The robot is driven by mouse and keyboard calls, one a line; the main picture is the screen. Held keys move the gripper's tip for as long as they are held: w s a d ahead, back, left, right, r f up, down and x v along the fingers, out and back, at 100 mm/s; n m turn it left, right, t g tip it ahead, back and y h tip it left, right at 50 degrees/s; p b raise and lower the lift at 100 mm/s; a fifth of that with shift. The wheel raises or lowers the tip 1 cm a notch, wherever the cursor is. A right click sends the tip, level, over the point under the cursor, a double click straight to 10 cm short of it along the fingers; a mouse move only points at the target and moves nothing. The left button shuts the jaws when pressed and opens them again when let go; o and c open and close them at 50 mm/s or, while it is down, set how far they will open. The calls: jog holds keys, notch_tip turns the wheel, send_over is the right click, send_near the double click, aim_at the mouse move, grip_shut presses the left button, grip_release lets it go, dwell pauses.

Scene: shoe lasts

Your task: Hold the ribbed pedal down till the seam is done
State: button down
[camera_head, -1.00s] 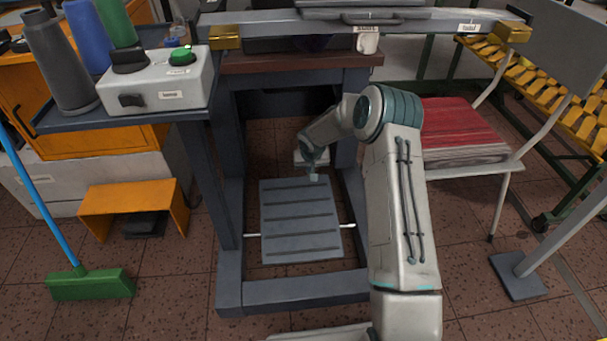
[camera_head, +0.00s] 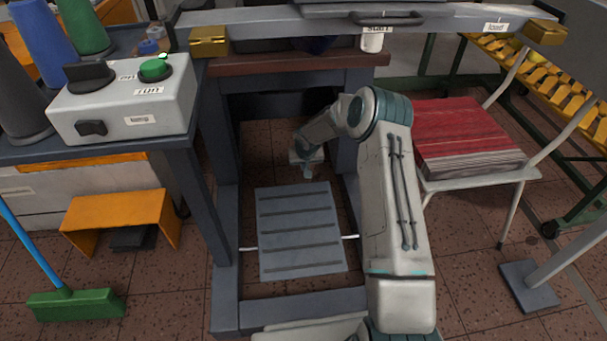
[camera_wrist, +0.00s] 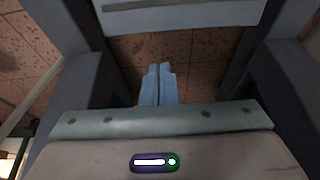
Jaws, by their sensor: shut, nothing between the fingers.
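The ribbed pedal (camera_head: 301,231) is a grey-blue plate with dark cross ribs, low inside the dark frame under the bench, on a thin pale rod. Its edge also shows at the top of the wrist view (camera_wrist: 180,17). My gripper (camera_head: 308,176) points down just beyond the pedal's far edge in the head view. In the wrist view its two pale blue fingers (camera_wrist: 160,68) are together and empty, with floor showing between their tips and the pedal. I cannot tell how far down the pedal is. No seam is visible.
A control box (camera_head: 122,100) with a green lit button and a black knob stands on the left. The frame's legs (camera_head: 224,211) flank the pedal closely. An orange stool (camera_head: 121,219), a green broom (camera_head: 76,304) and a chair with red sheets (camera_head: 466,135) stand around.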

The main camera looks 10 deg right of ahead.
jog(key=b, duration=0.5)
send_near(303, 186)
jog(key=x, duration=0.2)
jog(key=w+x, duration=0.1)
jog(key=x, duration=0.2)
jog(key=shift+b+x, duration=0.45)
jog(key=shift+x, duration=0.35)
